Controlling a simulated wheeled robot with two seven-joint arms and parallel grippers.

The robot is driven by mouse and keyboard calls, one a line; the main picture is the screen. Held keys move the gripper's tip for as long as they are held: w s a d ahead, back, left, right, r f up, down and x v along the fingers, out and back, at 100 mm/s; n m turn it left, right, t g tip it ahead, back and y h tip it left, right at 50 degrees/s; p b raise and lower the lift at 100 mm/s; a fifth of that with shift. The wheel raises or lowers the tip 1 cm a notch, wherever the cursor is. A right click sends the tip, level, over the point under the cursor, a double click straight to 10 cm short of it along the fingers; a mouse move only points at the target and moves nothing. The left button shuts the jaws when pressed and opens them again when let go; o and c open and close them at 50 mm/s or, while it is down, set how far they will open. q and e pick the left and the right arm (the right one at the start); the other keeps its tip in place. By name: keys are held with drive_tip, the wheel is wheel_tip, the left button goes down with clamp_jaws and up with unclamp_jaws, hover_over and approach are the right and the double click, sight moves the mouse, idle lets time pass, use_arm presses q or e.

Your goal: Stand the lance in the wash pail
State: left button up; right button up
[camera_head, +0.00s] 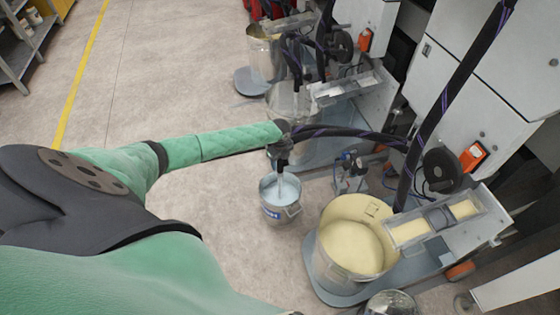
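The wash pail (294,212) is a small metal bucket with a blue label and pale bluish liquid, standing on the floor at the centre. My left gripper (282,150) is above the pail, at the end of my green-sleeved arm. It appears shut on the lance (282,180), whose lower part hangs roughly upright over the pail and reaches in past its rim. How deep the tip is cannot be seen. A black hose (345,132) runs from the lance's top to the machine at right. My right gripper is not in view.
A large drum of cream coating (348,250) stands on a grey platform right of the pail, beside a tray (430,224). More metal drums (266,60) and machine cabinets (480,90) stand behind. The floor left of the pail is clear.

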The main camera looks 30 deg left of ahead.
use_arm(q)
wheel_tip(320, 180, up, 8)
drive_tip(key=shift+f+b, duration=0.1)
drive_tip(key=shift+b, duration=0.3)
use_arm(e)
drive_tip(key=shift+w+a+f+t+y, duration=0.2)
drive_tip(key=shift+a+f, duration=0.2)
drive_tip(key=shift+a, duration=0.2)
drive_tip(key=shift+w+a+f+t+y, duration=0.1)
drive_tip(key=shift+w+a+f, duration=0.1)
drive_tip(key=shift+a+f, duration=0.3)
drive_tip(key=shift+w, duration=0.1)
